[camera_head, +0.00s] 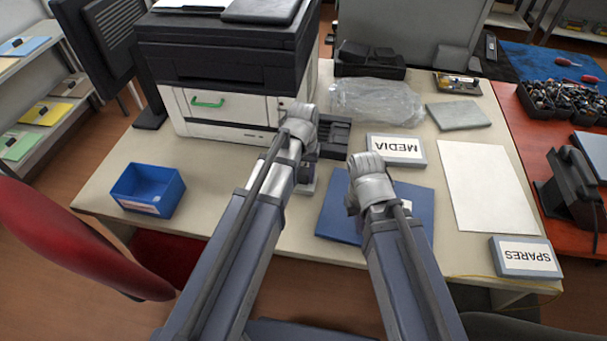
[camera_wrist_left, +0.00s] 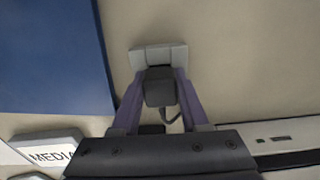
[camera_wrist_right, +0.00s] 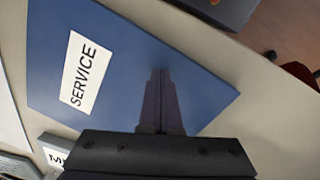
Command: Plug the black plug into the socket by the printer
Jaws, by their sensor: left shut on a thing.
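In the left wrist view, the black plug (camera_wrist_left: 160,88) is between the two purple fingers of my left gripper (camera_wrist_left: 160,100), which is shut on it. A short cord curls at the plug's lower right. The light grey socket (camera_wrist_left: 158,54) lies on the table directly beyond the plug, which overlaps it in view. I cannot tell how deep the plug sits in it. In the head view, a pale edge of the socket (camera_head: 306,188) shows below my left wrist, beside the printer (camera_head: 225,108). My right gripper (camera_wrist_right: 160,100) is shut and empty above a blue SERVICE folder (camera_wrist_right: 110,75).
A MEDIA box (camera_head: 396,150) stands behind the folder. A blue bin (camera_head: 147,190) is at the table's left. A clear bag (camera_head: 378,102) lies behind. The table between bin and socket is clear.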

